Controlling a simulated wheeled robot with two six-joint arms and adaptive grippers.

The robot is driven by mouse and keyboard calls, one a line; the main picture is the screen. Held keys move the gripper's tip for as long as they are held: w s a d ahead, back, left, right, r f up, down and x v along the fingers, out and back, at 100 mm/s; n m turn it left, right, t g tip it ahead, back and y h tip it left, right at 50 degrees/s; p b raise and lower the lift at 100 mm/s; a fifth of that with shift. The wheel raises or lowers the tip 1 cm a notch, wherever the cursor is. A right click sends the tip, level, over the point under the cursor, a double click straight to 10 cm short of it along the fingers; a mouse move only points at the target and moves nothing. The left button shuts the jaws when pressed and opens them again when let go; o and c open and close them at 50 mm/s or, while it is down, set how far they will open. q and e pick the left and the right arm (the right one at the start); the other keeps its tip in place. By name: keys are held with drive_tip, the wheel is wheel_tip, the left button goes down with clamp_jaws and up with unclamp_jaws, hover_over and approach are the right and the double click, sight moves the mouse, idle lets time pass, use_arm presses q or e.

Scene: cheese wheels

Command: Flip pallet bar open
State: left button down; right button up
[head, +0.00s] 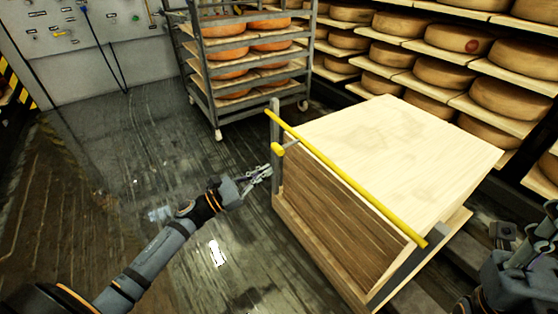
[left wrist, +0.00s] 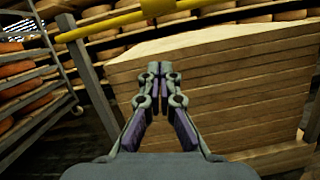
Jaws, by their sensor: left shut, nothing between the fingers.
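The yellow pallet bar (head: 345,178) runs along the upper edge of a stack of boards (head: 400,140), from a grey post at the far end to a grey bracket at the near end. A short yellow handle (head: 278,149) sticks out near the far post. In the left wrist view the yellow bar (left wrist: 110,24) crosses the top. My left gripper (head: 268,170) is shut and empty, just left of and below the handle, apparently apart from it. In the left wrist view its fingertips (left wrist: 159,68) are together. My right gripper (head: 545,220) is partly in view at the lower right; its jaw state is unclear.
The boards stand on a wooden pallet (head: 310,262). A grey wheeled rack (head: 215,105) with orange cheeses stands behind. Shelves of cheese wheels (head: 440,73) line the back right. The wet dark floor (head: 110,150) to the left is clear.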

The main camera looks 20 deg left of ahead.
sight(279, 155)
use_arm(q)
drive_tip(key=shift+w+d+r+b, duration=0.1)
drive_tip(key=shift+w+d+r, duration=0.45)
drive_tip(key=shift+r, duration=0.3)
drive_tip(key=shift+w+d+r+b, duration=0.1)
drive_tip(key=shift+w+d+r, duration=0.35)
drive_tip(key=shift+d+r, duration=0.35)
drive_tip(key=shift+w+d+r+b, duration=0.1)
drive_tip(key=shift+w+d+r, duration=0.4)
drive_tip(key=shift+r, duration=0.4)
